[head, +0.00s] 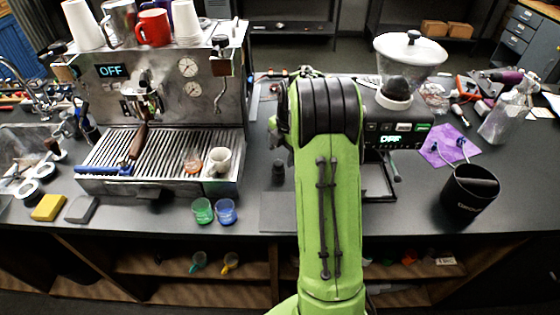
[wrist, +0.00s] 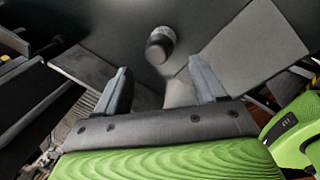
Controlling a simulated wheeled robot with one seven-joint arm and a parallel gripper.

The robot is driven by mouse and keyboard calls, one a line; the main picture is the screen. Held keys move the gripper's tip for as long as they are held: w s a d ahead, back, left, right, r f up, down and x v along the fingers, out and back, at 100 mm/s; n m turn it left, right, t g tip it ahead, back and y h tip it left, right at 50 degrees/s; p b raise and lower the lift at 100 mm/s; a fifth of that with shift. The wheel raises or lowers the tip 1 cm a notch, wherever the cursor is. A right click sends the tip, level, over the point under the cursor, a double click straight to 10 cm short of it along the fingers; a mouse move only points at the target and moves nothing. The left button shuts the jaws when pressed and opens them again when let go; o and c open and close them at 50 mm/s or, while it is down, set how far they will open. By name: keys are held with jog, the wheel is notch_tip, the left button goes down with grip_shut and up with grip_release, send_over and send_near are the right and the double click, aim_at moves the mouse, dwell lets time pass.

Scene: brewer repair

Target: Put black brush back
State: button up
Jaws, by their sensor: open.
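My gripper (wrist: 162,82) is open in the wrist view, with nothing between its two grey fingers. A small, dark, round-headed object (wrist: 160,45) with a paler end lies just beyond the fingertips, apart from them. It looks like the small dark upright piece (head: 278,172) left of my green arm in the head view. I cannot tell for sure whether it is the black brush. In the head view my arm hides the gripper and part of the counter (head: 415,205) behind it.
An espresso machine (head: 90,110) stands at left, with a blue-headed brush (head: 105,170) on its tray. A grinder (head: 400,125) is behind my arm. A black bin (head: 470,192) stands at right near a purple cloth (head: 440,150).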

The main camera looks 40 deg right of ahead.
jog(key=s+a+r+m+t, duration=0.2)
jog(key=s+a+r+m, duration=0.75)
jog(key=a+r, duration=0.55)
jog(key=s+a+m, duration=0.3)
jog(key=s+m, duration=0.2)
jog(key=s, duration=0.2)
jog(key=s+a+f+m+t, duration=0.1)
jog(key=s+a+m, duration=0.3)
jog(key=s, duration=0.4)
jog(key=shift+s+m, duration=0.3)
jog(key=shift+m, duration=0.25)
jog(key=shift+f, duration=0.1)
